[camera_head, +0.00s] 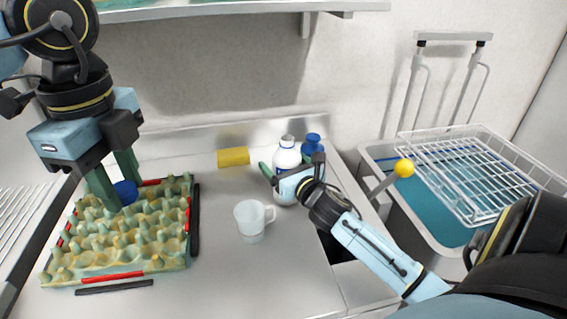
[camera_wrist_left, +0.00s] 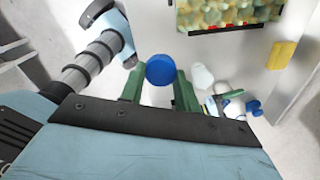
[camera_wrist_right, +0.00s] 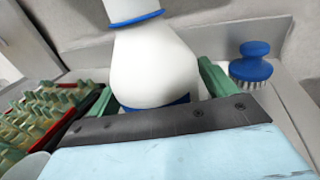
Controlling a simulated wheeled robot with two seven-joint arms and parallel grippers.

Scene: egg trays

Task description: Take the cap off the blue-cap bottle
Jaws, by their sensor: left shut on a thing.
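The white bottle (camera_head: 286,157) stands upright at the back of the counter with its white top bare. The right wrist view shows its white body (camera_wrist_right: 152,70) and a blue ring at the neck. My left gripper (camera_head: 118,185) is shut on a round blue cap (camera_head: 126,192), apart from the bottle, over the egg tray at the left. The cap (camera_wrist_left: 160,70) shows between the green fingers in the left wrist view. My right gripper (camera_wrist_right: 160,90) has its fingers apart on either side of the bottle and looks open. Its fingertips are partly hidden.
The egg tray (camera_head: 180,262) fills the left counter. A white mug (camera_head: 250,220) stands mid-counter. A yellow sponge (camera_head: 233,157) lies at the back. A blue-handled brush (camera_wrist_right: 252,65) stands beside the bottle. A sink with a wire rack (camera_head: 462,165) is at the right.

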